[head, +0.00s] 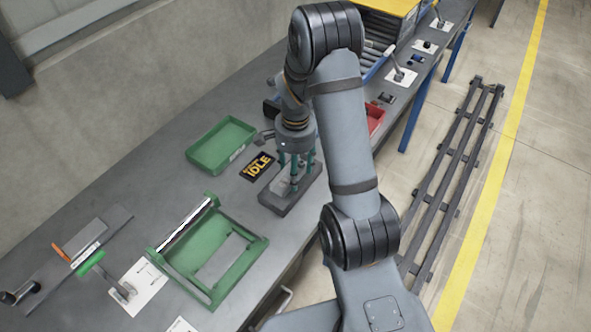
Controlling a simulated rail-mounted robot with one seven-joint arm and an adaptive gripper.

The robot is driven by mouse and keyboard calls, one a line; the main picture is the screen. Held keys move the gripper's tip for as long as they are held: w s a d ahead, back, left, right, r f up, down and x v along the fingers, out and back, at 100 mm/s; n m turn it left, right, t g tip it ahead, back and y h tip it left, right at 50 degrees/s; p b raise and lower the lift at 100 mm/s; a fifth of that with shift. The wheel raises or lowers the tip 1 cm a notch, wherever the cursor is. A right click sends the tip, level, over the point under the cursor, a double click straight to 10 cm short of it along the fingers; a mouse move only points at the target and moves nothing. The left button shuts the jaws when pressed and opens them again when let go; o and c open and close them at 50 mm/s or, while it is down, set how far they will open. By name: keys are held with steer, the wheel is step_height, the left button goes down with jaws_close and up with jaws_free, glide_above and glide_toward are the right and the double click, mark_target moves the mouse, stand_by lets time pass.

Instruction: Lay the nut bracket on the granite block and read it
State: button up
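In the head view, a dark grey block (273,203), which looks like the granite block, lies on the bench below my wrist. My gripper (296,182), with teal-green fingers pointing down, is right over this block. A small light grey piece (281,187) shows on or just above the block beside the fingers. It may be the nut bracket, but it is too small and too covered to be sure. I cannot tell whether the fingers touch it or hold it.
An "IDLE" sign (257,166) and a green tray (192,154) are left of the block. A green frame (213,292) stands nearer, lower left. A red bin (376,117) is partly behind my arm. White cards (148,284) with small parts lie on the bench. Bare bench shows at far left.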

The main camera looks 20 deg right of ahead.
steer(key=o, duration=1.2)
steer(key=shift+f, duration=0.1)
steer(key=shift+w+r, duration=0.1)
steer(key=shift+r, duration=0.6)
step_height(320, 180, up, 11)
